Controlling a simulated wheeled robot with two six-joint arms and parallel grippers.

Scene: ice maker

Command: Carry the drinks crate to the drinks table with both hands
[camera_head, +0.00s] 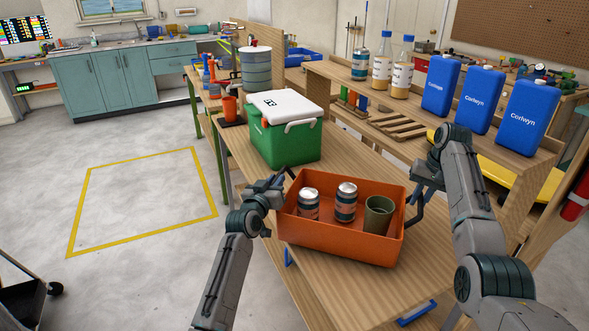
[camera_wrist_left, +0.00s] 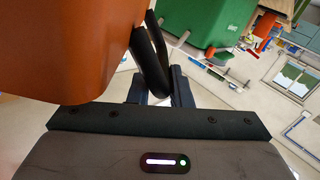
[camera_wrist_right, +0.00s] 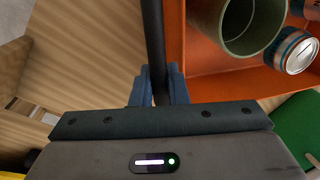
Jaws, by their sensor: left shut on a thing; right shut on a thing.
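The orange drinks crate (camera_head: 335,239) is over the near part of a wooden table (camera_head: 360,295); I cannot tell whether it touches the top. It holds two cans (camera_head: 346,202) and a green cup (camera_head: 378,214), all upright. The crate has a dark handle at each end. My left gripper (camera_head: 274,187) is shut on the left handle (camera_wrist_left: 150,60), beside the orange wall. My right gripper (camera_head: 424,185) is shut on the right handle (camera_wrist_right: 154,45), with the cup and one can just inside the crate.
A green cooler (camera_head: 285,142) with a white lid stands just behind the crate. Blue jugs (camera_head: 485,100) and bottles line a raised shelf behind at the right. A grey barrel (camera_head: 256,70) stands farther back. Open floor with a yellow outline (camera_head: 145,158) lies at the left.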

